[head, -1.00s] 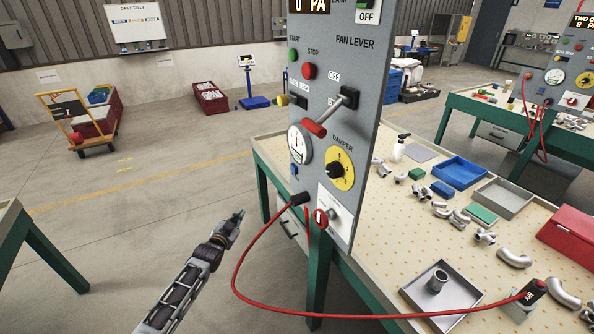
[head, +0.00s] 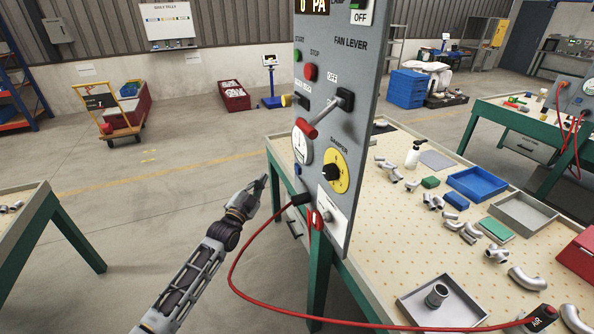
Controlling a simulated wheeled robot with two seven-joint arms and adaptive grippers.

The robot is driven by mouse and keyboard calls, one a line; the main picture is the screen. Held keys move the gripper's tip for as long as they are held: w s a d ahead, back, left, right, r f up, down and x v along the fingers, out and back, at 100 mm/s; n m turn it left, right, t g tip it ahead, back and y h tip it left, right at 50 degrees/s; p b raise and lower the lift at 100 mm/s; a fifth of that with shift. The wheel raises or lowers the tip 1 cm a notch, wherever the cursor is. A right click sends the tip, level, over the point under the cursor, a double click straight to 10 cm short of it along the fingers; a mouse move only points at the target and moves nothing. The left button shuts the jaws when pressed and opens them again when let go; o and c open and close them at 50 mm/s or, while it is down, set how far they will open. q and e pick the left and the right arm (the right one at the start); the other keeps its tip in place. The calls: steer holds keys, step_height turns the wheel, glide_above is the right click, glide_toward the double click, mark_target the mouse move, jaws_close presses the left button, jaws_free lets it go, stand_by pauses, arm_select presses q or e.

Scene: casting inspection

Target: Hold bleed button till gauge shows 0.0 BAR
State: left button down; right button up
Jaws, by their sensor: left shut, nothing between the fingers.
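The grey control panel (head: 345,110) stands upright at the edge of the workbench. A round white gauge (head: 302,145) is on its left side; its reading is too small to tell. A small blue button (head: 298,170) sits just below the gauge; its label is not readable, so I cannot tell whether it is the bleed button. My left gripper (head: 263,182) is shut and empty, left of the panel and slightly below the blue button's height, apart from it in the picture. My right gripper is not in view.
A red hose (head: 240,252) loops from a black plug low on the panel to the bench. The red-handled fan lever (head: 307,128) juts out above the gauge. The workbench (head: 400,225) holds trays and pipe fittings. Open floor lies left of the panel.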

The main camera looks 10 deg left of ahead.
mark_target(297, 169)
arm_select(q)
steer(key=shift+r+m, duration=0.25)
steer(key=shift+m, duration=0.85)
steer(key=shift+d, duration=0.15)
steer(key=w+d+b, duration=0.2)
steer(key=w+d, duration=0.2)
steer(key=d, duration=0.3)
steer(key=shift+w, duration=0.4)
stand_by(0.6)
steer(key=shift+w+d, duration=0.15)
steer(key=shift+d, duration=0.05)
stand_by(0.7)
